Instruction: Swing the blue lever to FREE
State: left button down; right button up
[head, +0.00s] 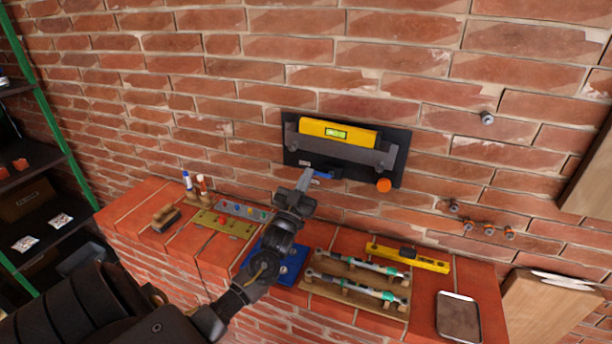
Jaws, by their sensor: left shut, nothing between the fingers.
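The blue lever (323,174) shows at the lower edge of a black wall panel (400,145). Part of it is hidden behind my left gripper. The panel carries a grey bracket with a yellow spirit level (338,131) on it. An orange knob (384,185) sits at the panel's lower right. My left gripper (306,174) is shut and empty, its tips at or very near the lever's left part; I cannot tell whether they touch. No FREE marking can be read. My right gripper is not in view.
The brick ledge below holds a brush (165,218), markers, a blue tray (290,272), a wooden rack (352,298) with torque tools, another yellow level (408,257) and a grey tray (458,316). Several anchors (487,118) stick out of the wall at right. A shelf stands at left.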

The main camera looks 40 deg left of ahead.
pick_arm(q)
jog(key=shift+f, duration=0.3)
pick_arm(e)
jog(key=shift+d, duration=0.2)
pick_arm(q)
jog(key=shift+f+n, duration=0.1)
jog(key=shift+n, duration=0.2)
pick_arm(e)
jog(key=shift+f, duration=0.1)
